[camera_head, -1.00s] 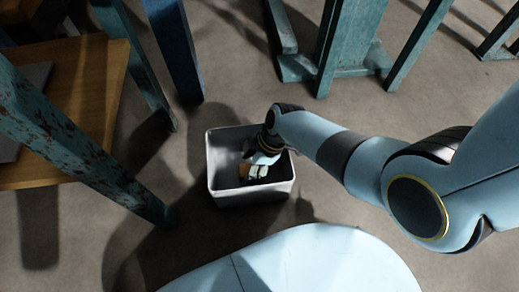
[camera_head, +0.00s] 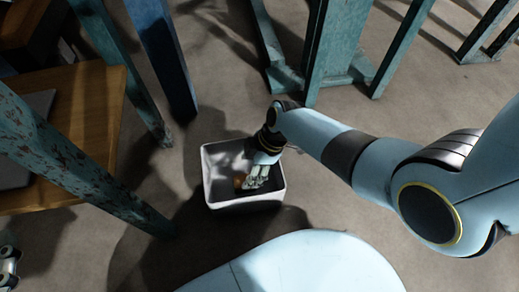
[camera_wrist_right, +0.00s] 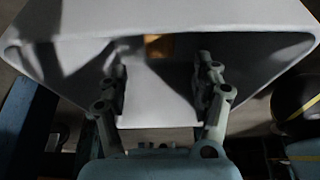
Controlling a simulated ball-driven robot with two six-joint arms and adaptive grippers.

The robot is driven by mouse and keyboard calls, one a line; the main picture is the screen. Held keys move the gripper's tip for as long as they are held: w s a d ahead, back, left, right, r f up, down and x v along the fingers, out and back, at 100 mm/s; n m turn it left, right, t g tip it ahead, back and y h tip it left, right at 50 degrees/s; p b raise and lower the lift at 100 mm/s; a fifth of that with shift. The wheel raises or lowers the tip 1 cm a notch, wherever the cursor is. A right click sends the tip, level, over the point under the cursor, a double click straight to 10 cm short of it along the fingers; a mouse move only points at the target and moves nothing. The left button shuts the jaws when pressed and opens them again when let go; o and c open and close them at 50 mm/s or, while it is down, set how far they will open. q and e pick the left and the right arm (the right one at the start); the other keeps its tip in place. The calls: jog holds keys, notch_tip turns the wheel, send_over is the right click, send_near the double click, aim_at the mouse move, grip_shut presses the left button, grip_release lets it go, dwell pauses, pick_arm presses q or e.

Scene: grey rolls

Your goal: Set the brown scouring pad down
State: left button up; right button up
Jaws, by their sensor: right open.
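The brown scouring pad (camera_head: 239,181) shows as a small brown patch inside a white-grey bin (camera_head: 244,206), just left of my right gripper's fingers. My right gripper (camera_head: 256,183) reaches down into the bin with its fingers apart. In the right wrist view the open fingers (camera_wrist_right: 160,80) have a clear gap between them. The pad (camera_wrist_right: 159,45) lies beyond the fingertips there, partly cut off by the bin's rim. Part of what looks like my left gripper (camera_head: 8,262) shows at the left edge; its jaws are unclear.
A wooden surface (camera_head: 85,125) with worn teal legs (camera_head: 75,165) stands left of the bin. A blue post (camera_head: 162,55) and a teal frame (camera_head: 335,50) stand behind it. Bare floor (camera_head: 225,95) lies between them and the bin.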

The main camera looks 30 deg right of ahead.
pick_arm(q)
jog(key=s+a+f+g+y+p, duration=0.1)
jog(key=s+f+g+p, duration=0.3)
jog(key=g, duration=0.3)
jog(key=shift+s+a+f+n+g, duration=0.15)
jog(key=shift+s+f+n+g, duration=0.2)
jog(key=shift+f, duration=0.25)
pick_arm(e)
jog(key=v, duration=0.6)
jog(key=shift+r, duration=0.3)
jog(key=shift+d, duration=0.1)
jog(key=s+d+r+m+t+h, duration=0.3)
jog(key=s+d+r+m, duration=0.3)
jog(key=s, duration=0.4)
jog(key=s+d+r+m+t, duration=0.1)
jog(key=s+r+m+t, duration=0.1)
jog(key=r+m, duration=0.2)
jog(key=s+d+r+m+t+h, duration=0.1)
jog(key=s+d+r+m+t, duration=0.1)
jog(key=r, duration=0.9)
jog(key=shift+s+d+m, duration=0.2)
jog(key=shift+s+m, duration=0.4)
jog(key=shift+m, duration=0.3)
